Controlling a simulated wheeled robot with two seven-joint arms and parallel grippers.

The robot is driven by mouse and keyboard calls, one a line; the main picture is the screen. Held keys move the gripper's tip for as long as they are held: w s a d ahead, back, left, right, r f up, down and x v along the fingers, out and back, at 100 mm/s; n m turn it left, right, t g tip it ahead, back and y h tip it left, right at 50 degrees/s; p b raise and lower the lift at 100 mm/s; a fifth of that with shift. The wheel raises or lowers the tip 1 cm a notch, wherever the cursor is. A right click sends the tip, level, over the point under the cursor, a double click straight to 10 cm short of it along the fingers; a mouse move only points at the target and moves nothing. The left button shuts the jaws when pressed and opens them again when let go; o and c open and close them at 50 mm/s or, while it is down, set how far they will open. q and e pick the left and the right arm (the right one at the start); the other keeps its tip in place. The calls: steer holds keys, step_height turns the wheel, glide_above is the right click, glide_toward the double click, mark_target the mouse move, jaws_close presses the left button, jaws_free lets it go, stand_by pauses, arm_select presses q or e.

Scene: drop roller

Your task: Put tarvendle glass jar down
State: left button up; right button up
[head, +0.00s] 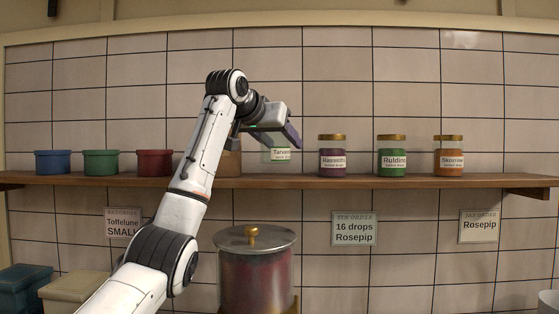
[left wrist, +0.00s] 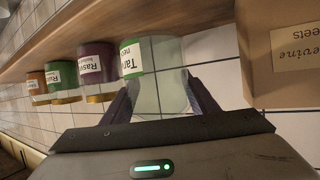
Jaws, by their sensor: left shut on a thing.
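The Tarvendle glass jar (head: 281,157) is clear, pale green glass with a white label, at shelf level in the head view. In the left wrist view the jar (left wrist: 160,80) is between the two dark fingers of my left gripper (left wrist: 161,100), which is shut on it. In the head view my left gripper (head: 283,132) reaches the jar from above and hides its top. The jar looks upright with its base at the wooden shelf (head: 300,182); I cannot tell whether it touches. My right gripper is not in view.
Right of the jar stand a purple jar (head: 332,162), a green jar (head: 391,162) and an orange jar (head: 448,162). Left are blue (head: 52,163), green (head: 101,164) and red (head: 153,164) pots. A brown box (left wrist: 276,55) is close beside. A lidded pot (head: 256,280) stands below.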

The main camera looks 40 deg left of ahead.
mark_target(281, 155)
arm_select(q)
step_height(281, 155, down, 3)
steer(key=shift+r, duration=0.1)
steer(key=shift+f+b, duration=0.25)
steer(key=shift+b, duration=0.05)
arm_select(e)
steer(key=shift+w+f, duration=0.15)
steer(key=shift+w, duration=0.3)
arm_select(q)
steer(key=shift+f, duration=0.1)
steer(key=o, duration=1.2)
